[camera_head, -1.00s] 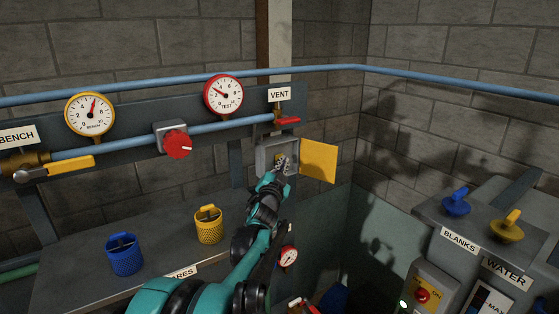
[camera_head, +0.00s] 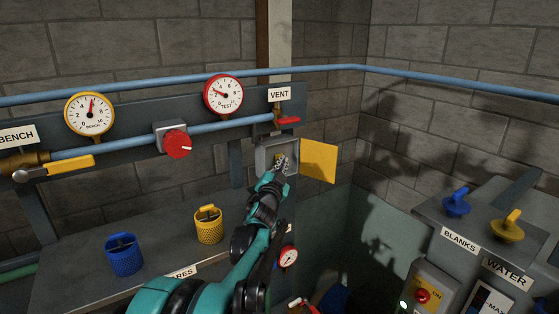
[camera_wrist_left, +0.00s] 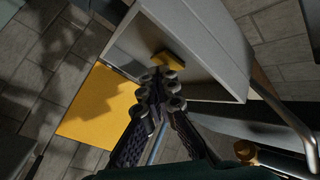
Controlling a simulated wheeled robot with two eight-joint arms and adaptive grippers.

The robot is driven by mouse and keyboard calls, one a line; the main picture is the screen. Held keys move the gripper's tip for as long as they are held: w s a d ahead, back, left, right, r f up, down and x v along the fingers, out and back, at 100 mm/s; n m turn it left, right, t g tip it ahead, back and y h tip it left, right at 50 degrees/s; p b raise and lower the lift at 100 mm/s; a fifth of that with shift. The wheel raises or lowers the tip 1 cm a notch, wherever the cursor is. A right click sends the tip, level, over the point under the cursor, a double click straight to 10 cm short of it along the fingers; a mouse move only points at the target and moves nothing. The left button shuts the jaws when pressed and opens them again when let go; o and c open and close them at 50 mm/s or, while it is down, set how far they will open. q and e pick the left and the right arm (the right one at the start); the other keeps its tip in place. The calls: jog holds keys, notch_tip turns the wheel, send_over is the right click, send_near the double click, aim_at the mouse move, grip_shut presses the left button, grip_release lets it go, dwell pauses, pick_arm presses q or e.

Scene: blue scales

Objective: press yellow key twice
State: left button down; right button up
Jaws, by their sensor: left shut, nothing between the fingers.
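The yellow key (camera_wrist_left: 168,62) is a small block on the inner face of a grey box (camera_wrist_left: 125,47), seen in the wrist view. In the head view the box (camera_head: 262,157) hangs below the VENT sign with its yellow door (camera_head: 319,160) swung open to the right. My left gripper (camera_head: 281,164) is shut and empty, its tips at the box opening. In the wrist view the fingertips (camera_wrist_left: 160,82) are just in front of the key's lower edge; whether they touch it I cannot tell. My right gripper is out of view.
A red valve handle (camera_head: 287,120) sits above the box. A red knob (camera_head: 177,144) and the TEST gauge (camera_head: 223,95) and BENCH gauge (camera_head: 90,114) are to the left. Blue (camera_head: 124,255) and yellow (camera_head: 208,226) cups stand on the bench. A small gauge (camera_head: 288,257) is beside my forearm.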

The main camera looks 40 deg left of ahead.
pick_arm(q)
jog(key=shift+s+d, duration=0.25)
jog(key=shift+d, duration=0.4)
jog(key=shift+s+d, duration=0.2)
jog(key=shift+d, duration=0.6)
jog(key=shift+s+d, duration=0.25)
jog(key=shift+d, duration=0.5)
jog(key=shift+s+d, duration=0.2)
jog(key=shift+d, duration=0.6)
jog(key=shift+f, duration=0.1)
